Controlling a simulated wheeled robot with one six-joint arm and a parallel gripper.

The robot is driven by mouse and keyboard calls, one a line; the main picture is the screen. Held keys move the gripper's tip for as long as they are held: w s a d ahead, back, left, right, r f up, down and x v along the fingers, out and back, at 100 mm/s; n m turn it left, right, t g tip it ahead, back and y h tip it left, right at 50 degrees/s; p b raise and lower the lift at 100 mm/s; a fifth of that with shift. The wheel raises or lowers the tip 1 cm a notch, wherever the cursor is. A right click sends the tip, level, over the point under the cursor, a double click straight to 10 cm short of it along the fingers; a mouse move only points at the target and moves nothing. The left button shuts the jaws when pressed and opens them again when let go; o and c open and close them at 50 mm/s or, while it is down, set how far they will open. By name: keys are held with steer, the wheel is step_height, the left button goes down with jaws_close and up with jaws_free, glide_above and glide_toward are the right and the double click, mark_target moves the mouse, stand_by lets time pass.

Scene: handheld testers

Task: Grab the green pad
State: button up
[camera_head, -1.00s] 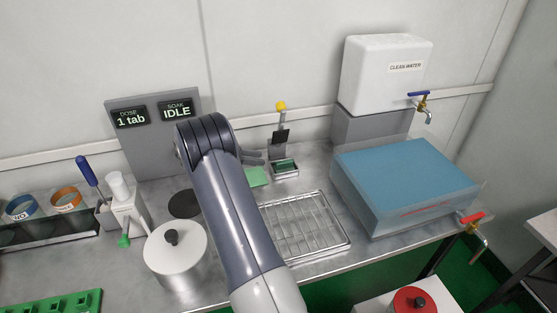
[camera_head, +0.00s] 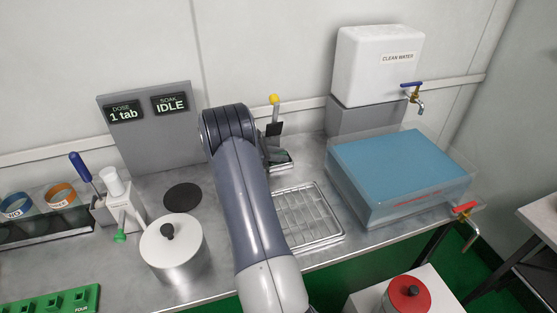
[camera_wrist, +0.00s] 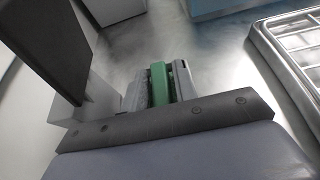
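The green pad (camera_wrist: 158,84) shows in the wrist view as a narrow green block between the two grey fingers of my gripper (camera_wrist: 158,88). The fingers are close on both sides of it and look shut on it. Its lower end is hidden by the gripper body. In the head view my arm hides the pad and most of the gripper. A dark device with a yellow ball on top (camera_head: 274,100) and a green patch on its base stands just right of my arm's end.
A wire rack tray (camera_head: 308,215) lies right of my arm. Further right are a blue-filled clear tank (camera_head: 400,165) and a white water container (camera_head: 375,65). A lidded pot (camera_head: 172,245) and a dark disc (camera_head: 183,197) are to the left.

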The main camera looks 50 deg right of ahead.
steer(key=shift+c, duration=0.2)
jaws_close()
steer(key=shift+r, duration=0.1)
